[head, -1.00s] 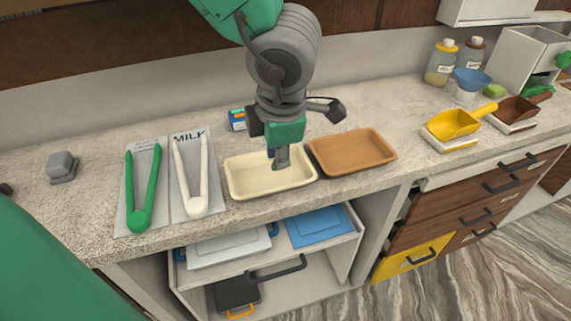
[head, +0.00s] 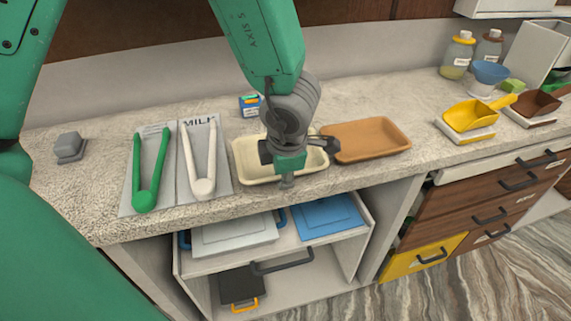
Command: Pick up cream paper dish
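The cream paper dish (head: 246,174) is a shallow rectangular tray on the counter in the head view, left of a brown dish. My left gripper (head: 287,178) points down at its near long side and covers the middle and right part of it. One fingertip shows at the near rim, in front of the near wall. The other fingertip is hidden, so I cannot tell whether the gripper is open or shut on the rim. The dish rests flat on the counter. My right gripper is out of view.
The brown dish (head: 366,139) stands close to the right. Green tongs (head: 146,190) and white tongs (head: 203,178) lie on grey mats to the left. A small blue box (head: 250,105) is behind. A yellow scoop (head: 470,114) is farther right. The counter's front edge is close.

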